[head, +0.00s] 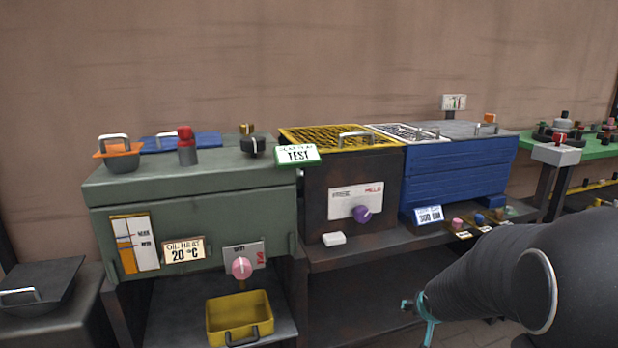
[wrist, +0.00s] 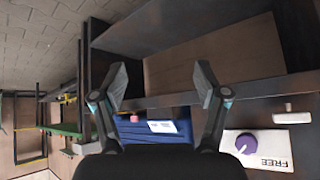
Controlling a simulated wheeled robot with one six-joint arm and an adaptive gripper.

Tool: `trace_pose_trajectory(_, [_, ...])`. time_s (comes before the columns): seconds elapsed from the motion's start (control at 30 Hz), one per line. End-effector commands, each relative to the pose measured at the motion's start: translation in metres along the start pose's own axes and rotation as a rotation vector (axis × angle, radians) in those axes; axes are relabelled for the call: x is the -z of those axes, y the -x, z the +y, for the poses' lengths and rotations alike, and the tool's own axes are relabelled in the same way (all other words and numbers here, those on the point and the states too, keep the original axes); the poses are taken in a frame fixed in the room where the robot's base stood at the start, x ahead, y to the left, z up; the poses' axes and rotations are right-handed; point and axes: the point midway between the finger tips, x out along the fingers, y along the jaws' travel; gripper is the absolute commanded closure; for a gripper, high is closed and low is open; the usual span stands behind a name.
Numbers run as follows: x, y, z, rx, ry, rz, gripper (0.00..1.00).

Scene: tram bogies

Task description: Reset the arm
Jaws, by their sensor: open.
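My gripper (wrist: 162,84) shows in the wrist view with its two dark fingers spread wide apart. Nothing is between the fingertips. In the head view my dark arm (head: 490,275) reaches in from the lower right, in front of the lower shelf; a small teal-trimmed part shows at its far end. The wrist view looks upside down: the blue box (wrist: 165,128) and the white panel with the purple knob (wrist: 245,142) lie low in it, and the bench edge runs across behind the fingers. My gripper touches nothing that I can see.
A green oil heat unit (head: 190,190) stands at the left, with a yellow tray (head: 232,312) below. The dark unit with a yellow mesh top (head: 345,185) and a blue box (head: 460,170) stand on the bench. A green table (head: 590,150) is at the right.

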Motion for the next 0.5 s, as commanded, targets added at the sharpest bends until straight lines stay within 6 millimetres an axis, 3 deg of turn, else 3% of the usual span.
trace_pose_trajectory(0.2, [-0.059,0.08,0.008,-0.073,0.139,-0.229,0.27])
trace_pose_trajectory(0.5, [-0.127,0.185,-0.005,-0.014,0.252,-0.417,0.27])
